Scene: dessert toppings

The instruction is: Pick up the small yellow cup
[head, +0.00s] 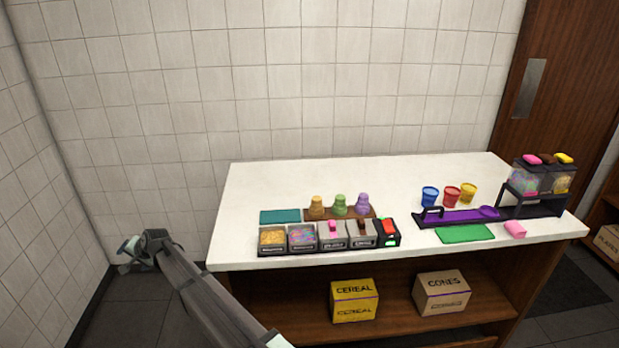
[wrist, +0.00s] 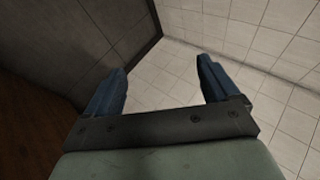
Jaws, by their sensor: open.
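The small yellow cup (head: 468,192) stands upright on the white counter at the right in the head view. It is the rightmost of a row of cups, beside the red cup (head: 451,196). My gripper (head: 128,246) is at the far left, off the counter's left end and far from the cup. In the wrist view my gripper (wrist: 162,85) shows two blue fingers spread apart with nothing between them. The yellow cup does not show in the wrist view, which holds floor and walls.
A blue cup (head: 430,196) stands left of the red one. A purple scoop tray (head: 458,216) lies in front of the cups, and a topping dispenser (head: 540,185) stands to their right. Topping bins (head: 318,236) line the front left of the white counter (head: 400,172). Its back is clear.

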